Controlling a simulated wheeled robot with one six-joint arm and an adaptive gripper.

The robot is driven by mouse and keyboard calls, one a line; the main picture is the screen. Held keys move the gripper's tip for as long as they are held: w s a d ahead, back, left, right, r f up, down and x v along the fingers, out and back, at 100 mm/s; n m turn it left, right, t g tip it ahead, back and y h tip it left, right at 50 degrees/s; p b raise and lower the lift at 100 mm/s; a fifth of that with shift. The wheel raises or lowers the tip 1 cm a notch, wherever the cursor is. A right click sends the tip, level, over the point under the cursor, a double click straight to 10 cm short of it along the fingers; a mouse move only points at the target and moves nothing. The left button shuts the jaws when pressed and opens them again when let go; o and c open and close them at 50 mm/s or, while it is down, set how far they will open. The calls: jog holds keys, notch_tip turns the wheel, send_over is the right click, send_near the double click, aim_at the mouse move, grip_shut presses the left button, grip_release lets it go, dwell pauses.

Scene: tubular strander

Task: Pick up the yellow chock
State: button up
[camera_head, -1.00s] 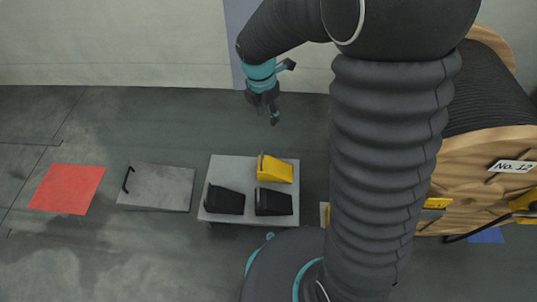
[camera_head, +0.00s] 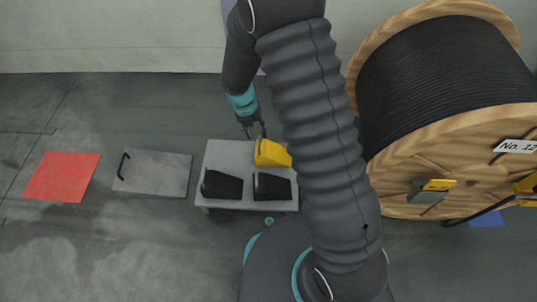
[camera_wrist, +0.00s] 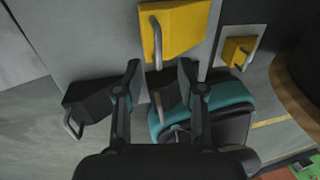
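The yellow chock (camera_head: 270,153) sits on the grey table (camera_head: 232,152), at its back right, partly covered by my arm in the head view. In the wrist view the chock (camera_wrist: 178,28) is at the top middle, with its metal handle (camera_wrist: 156,42) pointing down toward my gripper. My gripper (camera_head: 256,135) is just behind and left of the chock in the head view. In the wrist view its two fingers (camera_wrist: 160,68) are apart with a gap between them. The handle's lower end lies near the gap; I see no grip on it.
Two black chocks (camera_head: 221,185) (camera_head: 272,187) stand at the table's front. Another yellow chock (camera_wrist: 237,51) on a light plate shows in the wrist view. A large cable reel (camera_head: 440,150) stands right. A grey plate (camera_head: 155,173) and red floor square (camera_head: 62,177) lie left.

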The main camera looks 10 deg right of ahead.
aim_at(259, 142)
jog(key=shift+s+d+f+b, duration=0.15)
jog(key=shift+f+b, duration=0.1)
jog(key=shift+f, duration=0.75)
jog(key=shift+d+f+b, duration=0.15)
jog(key=shift+f+b, duration=0.1)
jog(key=shift+f, duration=0.8)
jog(key=shift+s+d+f+b, duration=0.15)
jog(key=shift+f+b, duration=0.1)
jog(key=shift+f, duration=0.75)
jog(key=shift+w, duration=0.1)
grip_shut()
